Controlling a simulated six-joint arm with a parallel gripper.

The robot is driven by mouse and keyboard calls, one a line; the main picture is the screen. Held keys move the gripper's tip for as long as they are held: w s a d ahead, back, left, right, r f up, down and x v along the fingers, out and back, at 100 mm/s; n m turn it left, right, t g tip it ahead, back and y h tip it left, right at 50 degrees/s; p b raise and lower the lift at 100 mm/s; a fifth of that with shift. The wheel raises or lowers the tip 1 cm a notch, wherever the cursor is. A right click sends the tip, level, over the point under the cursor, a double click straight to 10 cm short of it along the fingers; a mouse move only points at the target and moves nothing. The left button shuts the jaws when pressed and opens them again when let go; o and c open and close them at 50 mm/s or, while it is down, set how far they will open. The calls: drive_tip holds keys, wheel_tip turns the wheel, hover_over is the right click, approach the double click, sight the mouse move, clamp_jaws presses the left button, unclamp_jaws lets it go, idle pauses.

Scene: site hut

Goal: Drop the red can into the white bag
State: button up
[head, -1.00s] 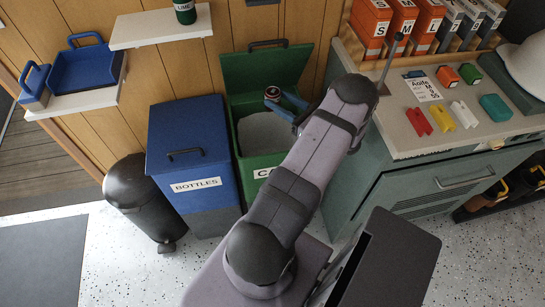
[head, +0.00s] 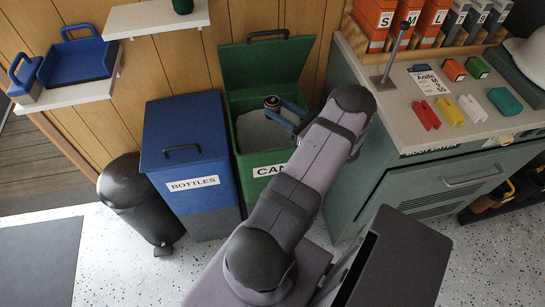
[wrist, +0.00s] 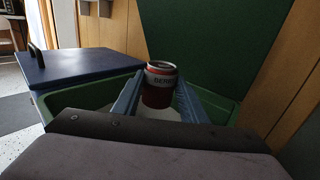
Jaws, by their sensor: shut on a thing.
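The red can (wrist: 160,88) has a pale label band and a silver rim, and it stands roughly upright between my blue fingers in the wrist view. In the head view the can (head: 272,103) shows small and dark, over the open green bin marked with a label starting "CAN" (head: 243,155). My gripper (head: 277,109) is shut on the can. The white bag (head: 258,134) lies inside the green bin, pale grey in the shade, below the can. My arm covers the bin's right front part. The can appears above the bag, but the exact height is unclear.
The bin's raised green lid (head: 265,72) stands behind the can. A closed blue bottles bin (head: 185,150) is on the left, with a black pedal bin (head: 135,195) beyond it. A counter (head: 400,125) with small coloured items stands on the right.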

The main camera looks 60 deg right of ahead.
drive_tip(key=o, duration=1.2)
drive_tip(key=shift+r, duration=0.2)
wheel_tip(320, 180, up, 10)
drive_tip(key=shift+f, duration=0.15)
